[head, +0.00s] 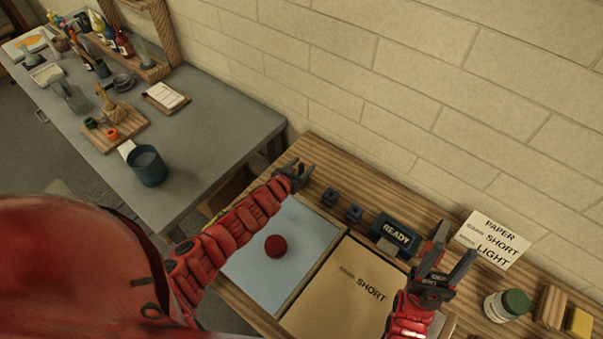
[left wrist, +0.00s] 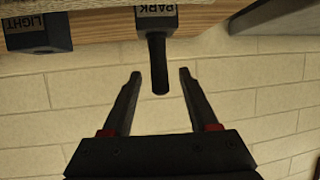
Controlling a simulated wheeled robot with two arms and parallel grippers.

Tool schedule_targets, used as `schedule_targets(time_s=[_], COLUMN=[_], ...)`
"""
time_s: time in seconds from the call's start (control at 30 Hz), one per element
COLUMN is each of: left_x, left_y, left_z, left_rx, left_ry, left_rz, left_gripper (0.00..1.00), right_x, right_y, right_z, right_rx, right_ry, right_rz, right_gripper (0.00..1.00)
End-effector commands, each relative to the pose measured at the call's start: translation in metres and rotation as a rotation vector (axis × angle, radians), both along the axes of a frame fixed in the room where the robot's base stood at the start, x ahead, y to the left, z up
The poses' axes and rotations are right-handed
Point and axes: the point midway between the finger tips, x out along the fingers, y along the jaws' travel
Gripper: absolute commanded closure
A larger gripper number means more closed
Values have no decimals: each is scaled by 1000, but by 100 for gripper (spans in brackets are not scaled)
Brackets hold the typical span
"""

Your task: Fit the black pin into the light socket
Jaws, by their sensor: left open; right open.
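The black pin (left wrist: 159,65) stands in the block labelled PARK (left wrist: 156,20) in the left wrist view, which sees it upside down. The light socket (left wrist: 38,35), a dark block labelled LIGHT, is left of it there. My left gripper (left wrist: 160,76) is open, with one finger on each side of the pin's free end and a gap to both. In the head view my left gripper (head: 297,169) is at the table's back left, and the pin cannot be made out. Two dark blocks (head: 330,197) (head: 354,212) stand to its right, labels unreadable. My right gripper (head: 455,244) is open and empty.
A READY display (head: 396,236) stands between the blocks and my right gripper. A light-blue tray (head: 300,222) with a red ball (head: 276,246) and a brown SHORT sheet (head: 345,295) lie in front. A sign (head: 492,238), a green-lidded jar (head: 507,305) and wooden blocks are at right. The wall is close behind.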

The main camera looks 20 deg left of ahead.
Motion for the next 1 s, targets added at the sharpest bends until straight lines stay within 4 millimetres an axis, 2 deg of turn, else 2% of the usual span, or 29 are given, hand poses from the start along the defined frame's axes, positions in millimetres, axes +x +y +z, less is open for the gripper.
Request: schedule_targets(time_s=[0.1, 0.13, 0.4, 0.47, 0.83, 1.0], left_x=[0, 0, 0, 0, -1, 0], left_y=[0, 0, 0, 1, 1, 1], left_z=[1, 1, 1, 0, 1, 11], left_rx=[0, 0, 0, 0, 1, 0], left_ry=[0, 0, 0, 0, 0, 0], left_rz=[0, 0, 0, 1, 1, 1], left_gripper=[40, 44, 92, 100, 100, 100], right_x=[0, 0, 0, 0, 0, 0], right_y=[0, 0, 0, 0, 0, 0], right_z=[1, 1, 1, 1, 1, 10], right_rx=[0, 0, 0, 0, 0, 0], right_ry=[0, 0, 0, 0, 0, 0], right_rz=[0, 0, 0, 0, 0, 0], right_gripper=[50, 50, 50, 50, 50, 50])
